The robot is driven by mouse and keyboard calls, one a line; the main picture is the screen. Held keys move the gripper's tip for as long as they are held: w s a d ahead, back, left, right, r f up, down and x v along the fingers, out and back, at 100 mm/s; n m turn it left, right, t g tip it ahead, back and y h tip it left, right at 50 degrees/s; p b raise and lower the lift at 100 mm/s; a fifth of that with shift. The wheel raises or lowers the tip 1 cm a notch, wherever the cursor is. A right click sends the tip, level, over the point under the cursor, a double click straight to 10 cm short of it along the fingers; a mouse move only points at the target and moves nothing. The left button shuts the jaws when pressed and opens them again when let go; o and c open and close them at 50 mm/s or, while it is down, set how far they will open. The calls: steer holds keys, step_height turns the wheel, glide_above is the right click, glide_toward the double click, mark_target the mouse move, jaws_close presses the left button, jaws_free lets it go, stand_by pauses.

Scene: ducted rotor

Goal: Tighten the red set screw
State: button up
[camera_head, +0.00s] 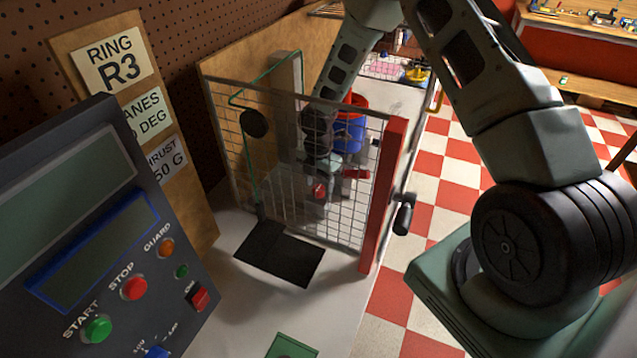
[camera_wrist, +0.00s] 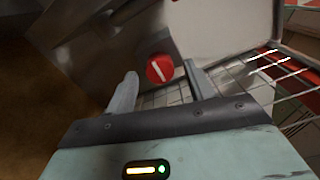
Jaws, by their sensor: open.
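The red set screw (camera_wrist: 160,68) shows in the wrist view as a round red head with a pale slanted slot. It sits at the edge of a grey metal block (camera_wrist: 115,50). My gripper (camera_wrist: 159,76) is open, with one finger to the left of the screw head and one to the right. I see no finger touching the screw; the depth between them is hard to judge. In the head view my arm reaches down behind the wire mesh guard, which partly covers my gripper. Small red parts (camera_head: 319,190) show there, but I cannot tell which is the screw.
The wire mesh guard (camera_head: 290,215) with a red post (camera_head: 383,195) stands in front of the work spot. A blue and red bucket-like thing (camera_head: 350,132) is behind it. A control panel (camera_head: 100,230) fills the left front. A black mat (camera_head: 280,255) lies on the bench.

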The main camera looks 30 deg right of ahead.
steer(key=shift+f, duration=0.8)
steer(key=c, duration=1)
steer(key=shift+o, duration=0.2)
